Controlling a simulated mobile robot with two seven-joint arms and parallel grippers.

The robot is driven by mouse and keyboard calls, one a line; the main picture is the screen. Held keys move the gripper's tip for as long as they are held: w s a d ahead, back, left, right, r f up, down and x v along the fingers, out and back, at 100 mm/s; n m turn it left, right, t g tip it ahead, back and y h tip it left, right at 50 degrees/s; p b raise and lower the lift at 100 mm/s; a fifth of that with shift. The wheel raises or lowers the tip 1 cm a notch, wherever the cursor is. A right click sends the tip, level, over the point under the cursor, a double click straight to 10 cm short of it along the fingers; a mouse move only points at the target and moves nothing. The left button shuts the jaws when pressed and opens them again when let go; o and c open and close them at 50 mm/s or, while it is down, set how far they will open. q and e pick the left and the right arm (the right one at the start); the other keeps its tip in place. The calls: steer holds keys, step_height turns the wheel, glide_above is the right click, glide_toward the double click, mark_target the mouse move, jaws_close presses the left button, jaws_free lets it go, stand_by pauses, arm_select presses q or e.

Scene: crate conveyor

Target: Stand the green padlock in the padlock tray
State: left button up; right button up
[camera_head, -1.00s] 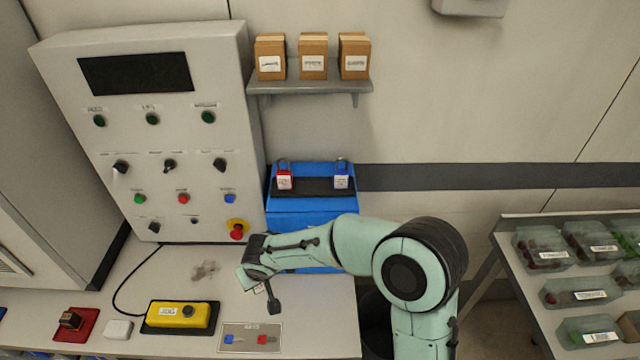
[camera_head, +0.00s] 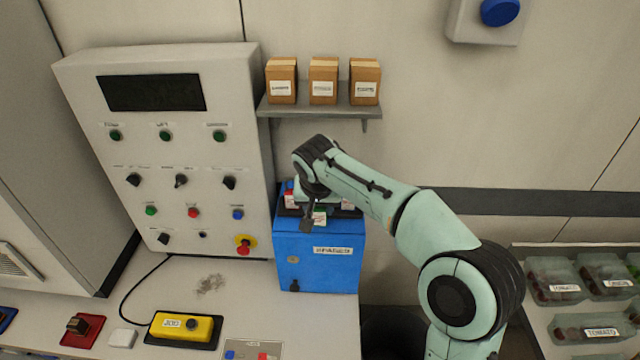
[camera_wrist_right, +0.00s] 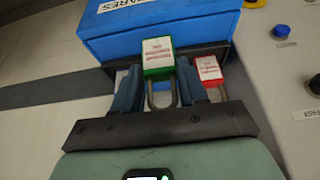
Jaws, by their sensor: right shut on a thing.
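My right gripper (camera_head: 308,222) is over the top of the blue box, shut on the green padlock (camera_head: 319,217). In the right wrist view the green padlock (camera_wrist_right: 158,58), with its white label, sits between the fingers (camera_wrist_right: 158,92), its shackle toward the gripper. The black padlock tray (camera_wrist_right: 222,50) lies on the box top, largely hidden by my arm in the head view. The red padlock (camera_wrist_right: 208,70) stands in it beside the green one. The blue padlock (camera_head: 347,205) is mostly hidden behind my wrist. I cannot tell whether the green padlock touches the tray. My left gripper is not in view.
The blue box (camera_head: 318,265) stands on the bench against the wall. A control panel (camera_head: 165,150) is close on its left. A shelf (camera_head: 320,110) with three cartons hangs above. A yellow switch box (camera_head: 182,326) sits on the bench in front.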

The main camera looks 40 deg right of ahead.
steer(key=w+d, duration=0.1)
steer(key=w+d+p, duration=0.1)
steer(key=w, duration=0.1)
steer(key=shift+w+d+r, duration=0.1)
steer(key=shift+w+d, duration=0.1)
steer(key=shift+d, duration=0.2)
steer(key=shift+w+d+r+p, duration=0.25)
steer(key=shift+w+d+p, duration=0.55)
steer(key=shift+w+d, duration=0.2)
steer(key=shift+x, duration=1.25)
steer(key=shift+w+a+f, duration=0.1)
steer(key=shift+w+a, duration=0.05)
steer(key=shift+a, duration=0.1)
steer(key=shift+s+r, duration=0.25)
steer(key=shift+s, duration=0.25)
steer(key=shift+f, duration=0.15)
steer(key=o, duration=0.7)
steer(key=shift+w+f, duration=0.15)
steer(key=shift+w, duration=0.05)
steer(key=o, duration=0.4)
steer(key=shift+w, duration=0.1)
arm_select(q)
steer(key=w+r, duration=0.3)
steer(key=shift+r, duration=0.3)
